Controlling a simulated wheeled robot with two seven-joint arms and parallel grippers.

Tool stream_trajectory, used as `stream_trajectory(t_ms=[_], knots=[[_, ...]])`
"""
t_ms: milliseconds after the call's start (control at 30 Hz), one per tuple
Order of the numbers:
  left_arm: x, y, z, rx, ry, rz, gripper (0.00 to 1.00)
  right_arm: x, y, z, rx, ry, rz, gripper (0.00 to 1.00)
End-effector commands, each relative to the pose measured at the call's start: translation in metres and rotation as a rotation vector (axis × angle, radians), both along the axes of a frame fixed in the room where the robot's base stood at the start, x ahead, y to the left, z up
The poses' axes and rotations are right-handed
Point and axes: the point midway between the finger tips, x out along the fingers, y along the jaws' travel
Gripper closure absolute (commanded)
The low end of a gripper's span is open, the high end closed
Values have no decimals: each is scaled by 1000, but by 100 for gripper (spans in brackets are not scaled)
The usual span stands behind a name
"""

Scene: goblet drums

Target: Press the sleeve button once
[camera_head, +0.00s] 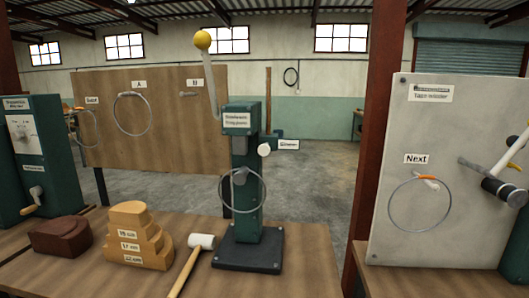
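A green press (240,122) stands on a dark base on the wooden table, with a lever ending in a yellow ball. A round white button (264,150) sticks out from its right side. Beside it is a small white label (288,145) that seems to read "Sleeve", though the print is small. A thin metal ring (240,208) hangs on the front of the press, below the button. Neither of my grippers is in view.
A white-headed mallet (200,241) and stepped wooden blocks (138,237) lie left of the press. Rings hang on a board (170,140) behind.

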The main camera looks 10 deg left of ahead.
Motion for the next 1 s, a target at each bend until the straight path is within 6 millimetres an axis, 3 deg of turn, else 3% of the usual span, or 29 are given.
stream_trajectory(t_ms=[33, 100, 1000], knots=[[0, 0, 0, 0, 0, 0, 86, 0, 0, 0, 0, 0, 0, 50], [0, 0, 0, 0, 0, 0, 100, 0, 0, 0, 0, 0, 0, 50], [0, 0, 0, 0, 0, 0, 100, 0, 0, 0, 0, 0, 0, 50]])
